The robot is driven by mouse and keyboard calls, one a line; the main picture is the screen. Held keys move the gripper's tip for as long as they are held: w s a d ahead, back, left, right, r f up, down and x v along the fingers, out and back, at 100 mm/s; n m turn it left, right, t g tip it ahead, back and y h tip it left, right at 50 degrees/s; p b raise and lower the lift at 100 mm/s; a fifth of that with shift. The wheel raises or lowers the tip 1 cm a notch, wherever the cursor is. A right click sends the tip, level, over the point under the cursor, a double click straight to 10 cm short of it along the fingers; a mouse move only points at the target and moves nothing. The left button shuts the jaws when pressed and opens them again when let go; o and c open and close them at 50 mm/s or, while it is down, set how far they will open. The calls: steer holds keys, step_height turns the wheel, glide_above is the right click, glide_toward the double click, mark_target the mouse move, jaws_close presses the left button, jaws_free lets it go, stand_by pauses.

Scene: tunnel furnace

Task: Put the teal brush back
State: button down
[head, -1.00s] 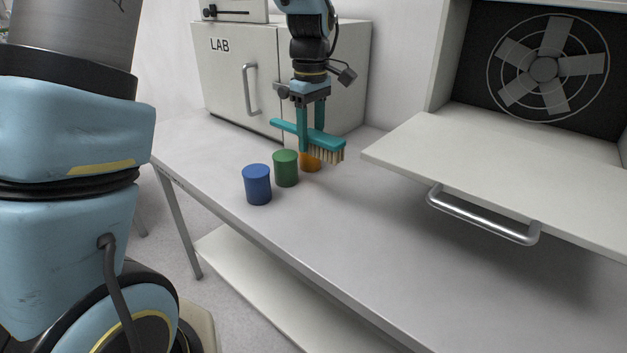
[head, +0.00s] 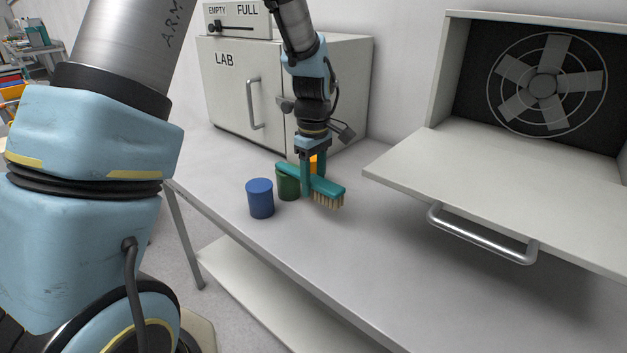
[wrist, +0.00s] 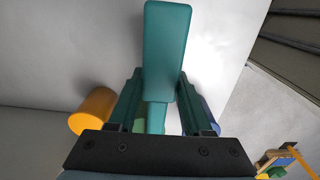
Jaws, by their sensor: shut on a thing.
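The teal brush (head: 325,187) has a long flat body with pale bristles pointing down at its right end. My gripper (head: 313,188) is shut on the brush and holds it level, just above the table or touching it; I cannot tell which. In the wrist view the brush (wrist: 167,55) lies between the two teal fingers of my gripper (wrist: 156,100). The brush and fingers partly hide the green cylinder (head: 288,186) and most of the orange cylinder (head: 313,160) in the head view.
The blue cylinder (head: 260,200) stands left of the green one on the grey table (head: 360,260). The LAB cabinet (head: 235,95) is behind. At right, a furnace with a fan (head: 543,87) has its flap (head: 480,185) lowered over the table. Table space in front of the brush is clear.

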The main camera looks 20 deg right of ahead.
mark_target(313, 178)
steer(key=shift+f, duration=0.35)
steer(key=shift+c, duration=1.6)
jaws_free()
steer(key=shift+r, duration=0.1)
step_height(313, 178, up, 13)
steer(key=b, duration=0.2)
steer(key=s+a+f+m, duration=0.2)
steer(key=a+f, duration=0.1)
steer(key=a, duration=0.6)
steer(key=s+a+f+m+t, duration=0.1)
steer(key=s+a+f+m, duration=0.1)
steer(key=a, duration=0.8)
steer(key=s+a+f+m, duration=0.2)
steer(key=a+f+m, duration=0.1)
steer(key=a, duration=0.6)
steer(key=shift+s+a+f+t, duration=0.3)
steer(key=shift+s+a+f, duration=0.1)
steer(key=shift+f, duration=0.25)
steer(key=shift+w, duration=0.1)
